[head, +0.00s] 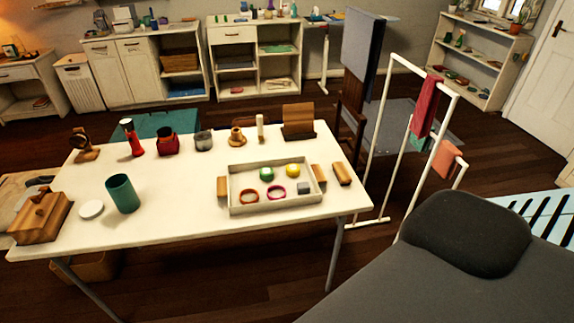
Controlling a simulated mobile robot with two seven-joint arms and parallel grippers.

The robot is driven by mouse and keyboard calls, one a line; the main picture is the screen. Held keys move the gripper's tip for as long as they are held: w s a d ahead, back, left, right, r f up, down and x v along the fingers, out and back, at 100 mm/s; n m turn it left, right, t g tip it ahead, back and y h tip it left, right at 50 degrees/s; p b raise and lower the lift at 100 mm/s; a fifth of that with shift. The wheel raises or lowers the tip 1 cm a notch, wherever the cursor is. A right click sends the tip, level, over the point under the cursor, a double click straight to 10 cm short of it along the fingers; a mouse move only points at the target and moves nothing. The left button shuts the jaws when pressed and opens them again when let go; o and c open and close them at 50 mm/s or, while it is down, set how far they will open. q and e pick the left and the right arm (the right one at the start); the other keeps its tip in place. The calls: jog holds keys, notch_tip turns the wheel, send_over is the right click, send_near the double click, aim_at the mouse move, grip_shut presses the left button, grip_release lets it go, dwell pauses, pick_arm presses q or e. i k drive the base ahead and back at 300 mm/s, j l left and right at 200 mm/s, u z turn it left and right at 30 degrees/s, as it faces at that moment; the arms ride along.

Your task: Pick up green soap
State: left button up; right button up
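A small rounded green item (266,173), which looks like the green soap, lies in the back part of a white shallow tray (236,207) on the white table (165,222). A yellow rounded item (292,170) lies just to its right, apart from it. Two ring-shaped items, one orange-red (249,195) and one magenta (276,192), lie in front of it, with a small grey block (303,188) at the tray's right. Neither of my grippers shows in the head view.
A green cup (123,194), white disc (91,209) and wooden box (41,217) stand on the table's left. Several small items line its back edge. Wooden blocks flank the tray. A white rack (399,140) and grey bed (400,285) are at right. The table's front middle is clear.

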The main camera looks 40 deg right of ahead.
aim_at(267, 173)
jog(key=z, duration=1)
jog(key=i+l+u, duration=0.2)
jog(key=l+u, duration=0.2)
jog(key=l, duration=1.1)
jog(key=l+u, duration=0.4)
jog(key=l, duration=1.1)
